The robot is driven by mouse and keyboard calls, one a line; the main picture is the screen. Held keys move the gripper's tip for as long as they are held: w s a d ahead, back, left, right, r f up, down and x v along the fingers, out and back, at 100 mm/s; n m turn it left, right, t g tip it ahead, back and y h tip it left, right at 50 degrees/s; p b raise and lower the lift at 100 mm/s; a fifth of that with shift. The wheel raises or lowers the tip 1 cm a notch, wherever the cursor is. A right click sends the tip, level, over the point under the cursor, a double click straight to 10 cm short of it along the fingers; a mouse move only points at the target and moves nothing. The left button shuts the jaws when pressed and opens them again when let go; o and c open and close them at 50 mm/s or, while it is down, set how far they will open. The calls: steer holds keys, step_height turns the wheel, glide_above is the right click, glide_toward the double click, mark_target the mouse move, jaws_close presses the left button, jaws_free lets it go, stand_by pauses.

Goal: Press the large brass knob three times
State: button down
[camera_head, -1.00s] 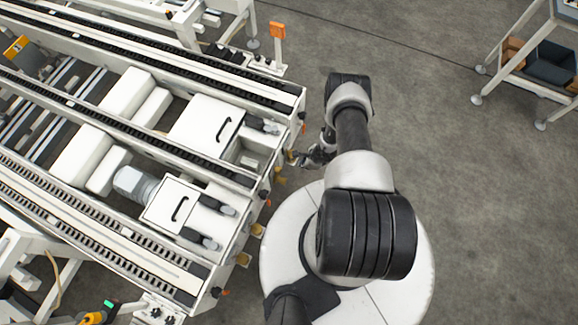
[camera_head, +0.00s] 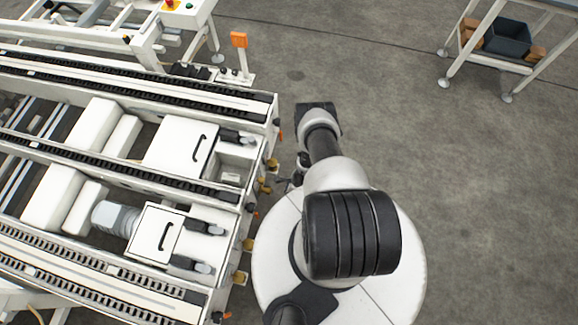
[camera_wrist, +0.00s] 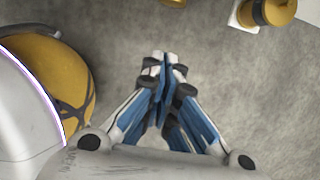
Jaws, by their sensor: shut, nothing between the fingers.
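Several small brass knobs stick out from the end face of the white conveyor frame; in the head view one (camera_head: 248,244) sits low and another (camera_head: 272,163) higher up. In the wrist view a large rounded brass knob (camera_wrist: 62,72) fills the left side, partly covered by a pale curved part and crossed by a dark shadow. A smaller-looking brass piece (camera_wrist: 268,10) on a white mount is cut off at the top right. My gripper (camera_wrist: 163,68) is shut and empty, its tips to the right of the large brass shape and apart from it in the picture.
The white conveyor frame (camera_head: 262,118) with its black chain tracks fills the left. An orange-topped post (camera_head: 239,40) stands at its far corner. A rack with a dark bin (camera_head: 507,38) stands at the back right. The grey floor to the right is clear.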

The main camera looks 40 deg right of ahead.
mark_target(267, 191)
steer(key=w+a+f+b, duration=0.3)
steer(key=w+f+b, duration=0.1)
steer(key=f, duration=0.2)
steer(key=shift+w+a+f, duration=0.15)
steer(key=shift+w+a, duration=0.05)
steer(key=shift+w+a, duration=0.1)
